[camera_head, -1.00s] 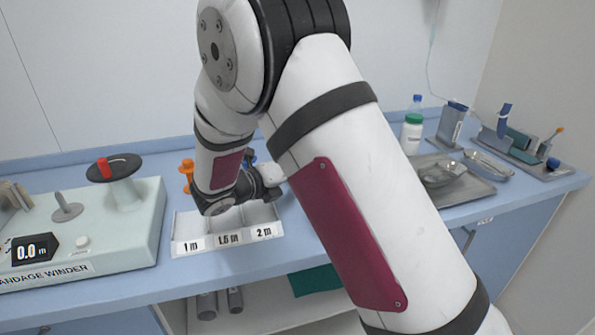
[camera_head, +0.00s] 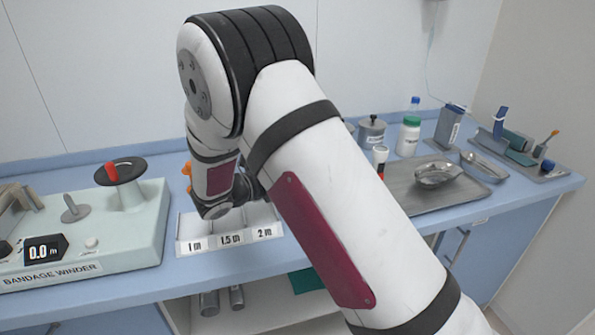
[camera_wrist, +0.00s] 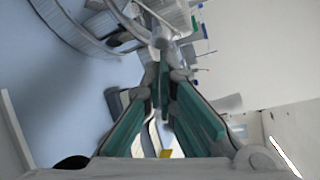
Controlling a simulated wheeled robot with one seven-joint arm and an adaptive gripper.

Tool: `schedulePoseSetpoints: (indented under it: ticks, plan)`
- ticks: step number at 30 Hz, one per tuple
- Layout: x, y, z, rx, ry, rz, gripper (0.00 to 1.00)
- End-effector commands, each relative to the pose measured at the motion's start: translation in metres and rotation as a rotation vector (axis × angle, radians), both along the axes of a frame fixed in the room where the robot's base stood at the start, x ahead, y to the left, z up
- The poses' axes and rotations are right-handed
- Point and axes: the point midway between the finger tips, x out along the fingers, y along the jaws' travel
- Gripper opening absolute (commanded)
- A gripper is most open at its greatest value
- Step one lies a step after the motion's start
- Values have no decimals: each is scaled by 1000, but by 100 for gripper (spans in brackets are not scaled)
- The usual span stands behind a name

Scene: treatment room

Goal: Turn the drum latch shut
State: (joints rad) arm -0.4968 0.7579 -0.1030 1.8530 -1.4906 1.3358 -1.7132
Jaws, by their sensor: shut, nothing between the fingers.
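The bandage winder (camera_head: 85,268) is a pale green box at the left of the head view, with a display reading 0.0 m. On its top stands a drum with a black disc (camera_head: 132,169), and a red piece (camera_head: 112,172), seemingly the latch, sits on the disc's left part. A grey lever (camera_head: 75,211) stands to the drum's left. In the wrist view my gripper (camera_wrist: 164,62) is shut and empty, its teal-padded fingers converging. In the head view my arm hides it, to the right of the winder and apart from the drum.
A tray labelled 1 m, 1.5 m and 2 m (camera_head: 212,249) lies below my wrist. Orange pieces (camera_head: 187,174) show behind it. To the right are a metal tray (camera_head: 402,203), a green-capped bottle (camera_head: 409,136) and a grey holder (camera_head: 448,128).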

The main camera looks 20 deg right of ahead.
Motion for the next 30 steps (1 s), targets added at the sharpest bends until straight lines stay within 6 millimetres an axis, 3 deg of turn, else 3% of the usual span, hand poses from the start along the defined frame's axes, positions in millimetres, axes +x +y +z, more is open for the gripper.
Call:
schedulePoseSetpoints:
  ticks: [30]
  plan:
    - [1,1,9,-142,122,2,0]
